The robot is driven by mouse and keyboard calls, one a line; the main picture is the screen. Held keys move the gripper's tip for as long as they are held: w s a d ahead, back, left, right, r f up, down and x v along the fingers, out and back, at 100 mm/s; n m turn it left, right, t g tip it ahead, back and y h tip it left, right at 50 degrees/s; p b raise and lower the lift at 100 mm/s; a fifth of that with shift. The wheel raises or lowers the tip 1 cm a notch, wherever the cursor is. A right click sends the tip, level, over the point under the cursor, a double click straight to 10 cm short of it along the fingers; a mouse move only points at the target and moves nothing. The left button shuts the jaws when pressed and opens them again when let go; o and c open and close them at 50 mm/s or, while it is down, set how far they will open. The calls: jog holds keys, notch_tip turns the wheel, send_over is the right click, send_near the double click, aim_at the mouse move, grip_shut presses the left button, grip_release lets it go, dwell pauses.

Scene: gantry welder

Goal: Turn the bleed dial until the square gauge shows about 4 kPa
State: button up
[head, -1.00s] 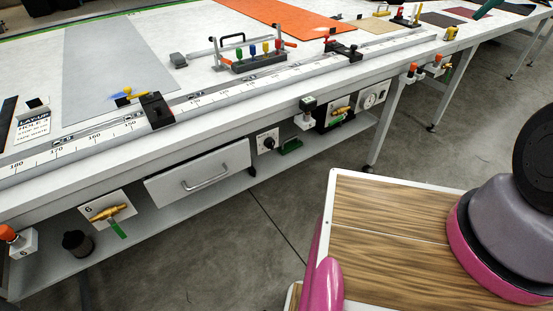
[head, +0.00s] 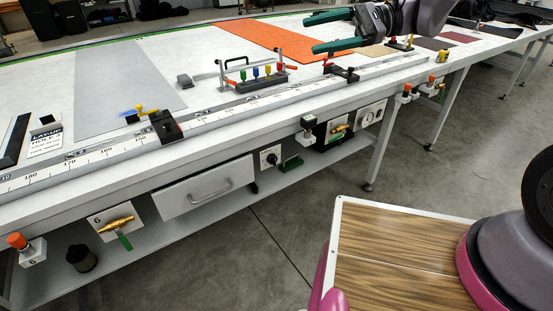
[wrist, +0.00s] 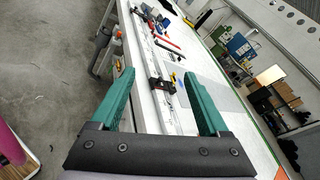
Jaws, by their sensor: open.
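A white square plate with a round gauge (head: 369,115) is on the table's front side, right of centre in the head view; its reading is too small to make out. A black knob on a white plate (head: 270,157), possibly the bleed dial, sits lower left of it under the table edge. I read no label on it. My gripper (head: 310,34) has two green fingers spread apart with nothing between them. It is above the table top, up and away from the gauge and the knob. The open fingers also show in the wrist view (wrist: 160,76), over the table's edge.
A drawer (head: 207,187) is left of the knob. A rail with clamps (head: 250,98) runs along the table edge.

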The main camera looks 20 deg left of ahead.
jog(key=w+a+f+m+t+y, duration=0.2)
jog(key=w+a+f+m+y, duration=0.25)
jog(key=a+f, duration=0.35)
jog(key=m+t+h, duration=0.5)
jog(key=m+t, duration=1)
jog(key=t, duration=0.1)
send_near(275, 162)
jog(key=shift+n+h, duration=0.25)
jog(key=x, duration=0.9)
jog(key=shift+w+a+r, duration=0.1)
jog(key=shift+w+a, duration=0.05)
jog(key=shift+a, duration=0.05)
jog(key=shift+c, duration=0.3)
grip_shut()
